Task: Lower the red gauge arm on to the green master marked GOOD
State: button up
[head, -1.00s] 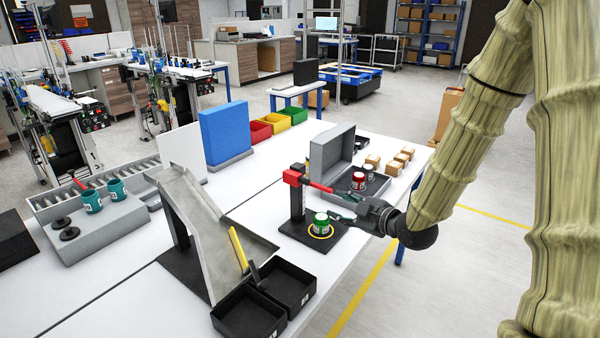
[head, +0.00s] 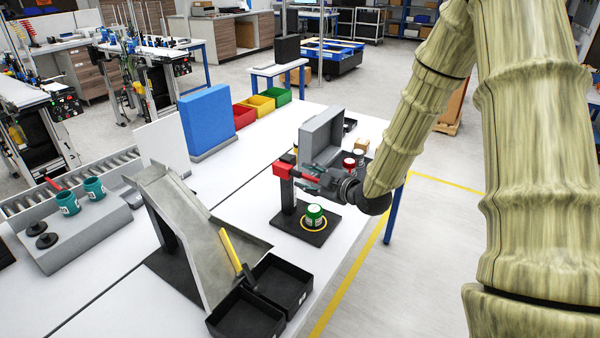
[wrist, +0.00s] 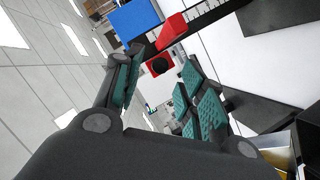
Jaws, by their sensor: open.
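The red gauge arm (head: 292,172) sticks out to the right from a black post (head: 288,196), above the green master (head: 314,217). The master stands upright on a black base plate (head: 328,234) inside a yellow ring, with a clear gap below the arm; its marking is too small to read. My gripper (head: 312,181) is open at the arm's free end, which it partly hides.
An open grey case (head: 320,138) with red-topped parts stands just behind my gripper. A metal chute (head: 190,225) with a yellow lever and black bins (head: 246,316) lies left and in front. A blue panel (head: 207,120) stands farther back. The table's right edge is close.

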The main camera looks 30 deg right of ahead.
aim_at(300, 175)
jog(key=shift+p+x, duration=0.7)
jog(key=shift+x, duration=1.55)
grip_shut()
